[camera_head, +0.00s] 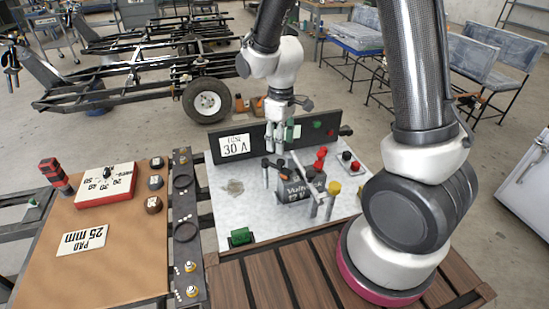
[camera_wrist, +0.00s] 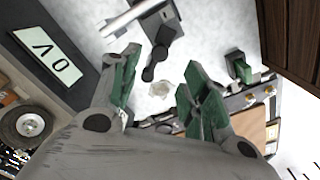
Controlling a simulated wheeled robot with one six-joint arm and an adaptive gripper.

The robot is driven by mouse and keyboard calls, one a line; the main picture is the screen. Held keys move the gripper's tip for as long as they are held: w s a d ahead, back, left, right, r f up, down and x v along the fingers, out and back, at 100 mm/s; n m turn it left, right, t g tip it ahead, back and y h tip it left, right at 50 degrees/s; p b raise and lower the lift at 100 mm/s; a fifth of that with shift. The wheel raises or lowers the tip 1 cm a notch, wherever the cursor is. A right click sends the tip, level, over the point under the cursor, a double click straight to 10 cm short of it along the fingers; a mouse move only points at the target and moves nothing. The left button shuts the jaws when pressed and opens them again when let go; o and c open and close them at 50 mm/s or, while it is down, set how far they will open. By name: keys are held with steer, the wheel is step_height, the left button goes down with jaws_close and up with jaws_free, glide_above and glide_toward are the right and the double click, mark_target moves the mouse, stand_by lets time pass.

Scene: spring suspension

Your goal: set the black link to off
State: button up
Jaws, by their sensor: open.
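The black link appears in the wrist view as a short dark bar (camera_wrist: 155,62) with rounded ends, beside a grey block on the pale panel. In the head view it seems to be the dark piece (camera_head: 268,164) at the left of the grey 12 V battery box (camera_head: 299,190); its exact setting cannot be told. My gripper (camera_head: 279,145) hangs above the panel near the back black board, fingers down. In the wrist view its green-padded fingers (camera_wrist: 160,62) are apart, with the link between them in the picture and nothing held.
Red terminals (camera_head: 320,157), a yellow knob (camera_head: 334,187) and a green block (camera_head: 240,236) stand on the pale panel (camera_head: 222,205). A brown board (camera_head: 130,250) with a red dial box lies left.

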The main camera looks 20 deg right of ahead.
mark_target(281, 161)
step_height(281, 161, down, 7)
steer(key=shift+d, duration=0.15)
jaws_close()
